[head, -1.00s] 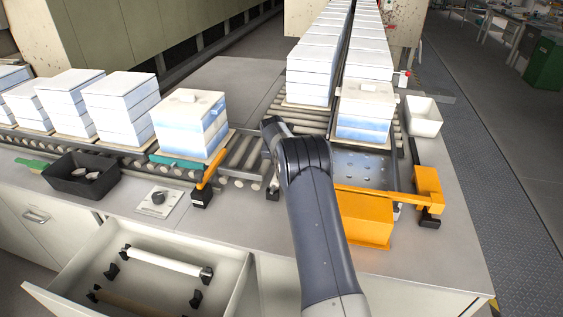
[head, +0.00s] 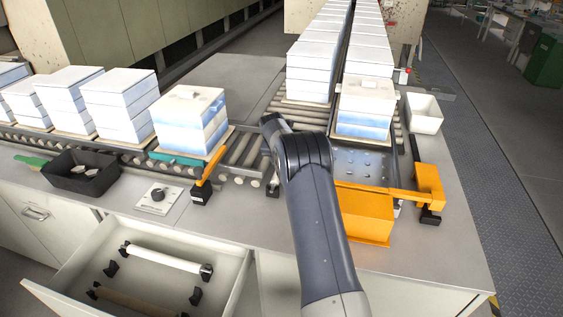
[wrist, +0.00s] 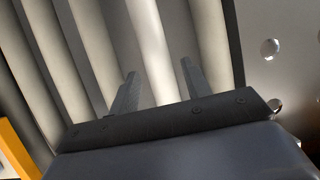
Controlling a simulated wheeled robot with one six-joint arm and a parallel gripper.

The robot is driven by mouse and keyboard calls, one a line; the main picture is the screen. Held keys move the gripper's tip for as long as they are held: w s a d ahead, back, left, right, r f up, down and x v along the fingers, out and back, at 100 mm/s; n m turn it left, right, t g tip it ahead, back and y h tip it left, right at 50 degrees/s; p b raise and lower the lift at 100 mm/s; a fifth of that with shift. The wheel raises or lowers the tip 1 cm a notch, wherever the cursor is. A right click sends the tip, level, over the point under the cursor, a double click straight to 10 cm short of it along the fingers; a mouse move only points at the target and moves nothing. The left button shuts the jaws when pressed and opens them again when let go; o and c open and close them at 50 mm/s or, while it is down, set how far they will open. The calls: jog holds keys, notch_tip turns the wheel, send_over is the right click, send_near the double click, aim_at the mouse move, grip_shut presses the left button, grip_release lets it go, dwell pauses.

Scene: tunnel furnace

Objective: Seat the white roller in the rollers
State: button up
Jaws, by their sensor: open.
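The white roller (head: 165,258) lies in the open drawer (head: 235,291), with its dark ends in black holders. My gripper (wrist: 158,72) is open in the wrist view, with nothing between its fingers. It points at pale conveyor rollers (wrist: 95,50), and I cannot tell its gap to them. In the head view my own arm hides the gripper. The rollers (head: 240,150) also show there, left of my arm, between the block stack and the arm.
A brown roller (head: 135,302) lies in the drawer, nearer. A stacked block (head: 190,115) stands on the rollers with an orange lever (head: 207,175) beside it. A black bin (head: 85,182) sits left on the counter. An orange box (head: 365,218) stands right of my arm.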

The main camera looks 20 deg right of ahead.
jog(key=b+v, duration=0.1)
jog(key=v, duration=0.9)
jog(key=shift+r+b, duration=0.15)
jog(key=shift+b, duration=0.2)
jog(key=shift+p+x, duration=0.6)
jog(key=shift+x, duration=2.85)
